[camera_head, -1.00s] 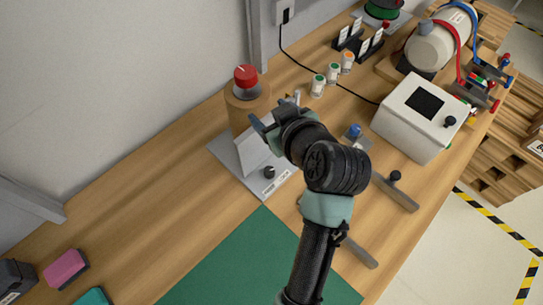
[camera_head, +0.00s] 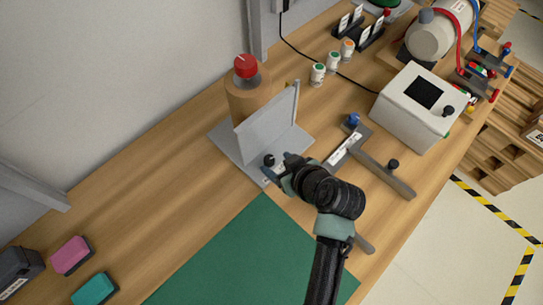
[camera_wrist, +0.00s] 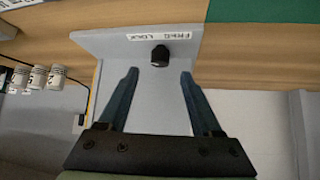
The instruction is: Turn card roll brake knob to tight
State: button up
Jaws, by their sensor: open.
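A brown card roll (camera_head: 249,103) stands upright at the back of a grey base plate, with a red knob (camera_head: 246,66) bearing a white mark on top. A small black knob (camera_head: 269,160) sits on the front of the plate beside a white label. In the wrist view the black knob (camera_wrist: 160,56) lies just beyond and between my fingertips, and its label (camera_wrist: 160,37) appears to read FREE and LOCK. My gripper (camera_head: 280,169) is open and empty, close to the black knob and away from the red one. The wrist view does not clearly show the red knob.
A grey upright panel (camera_head: 268,124) rises from the plate between the roll and my gripper. A T-shaped grey tool with a blue knob (camera_head: 353,119) and a white box (camera_head: 415,107) are to the right. A green mat (camera_head: 245,252) lies in front.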

aim_at(269, 159)
jog(key=shift+x, duration=2.3)
grip_shut()
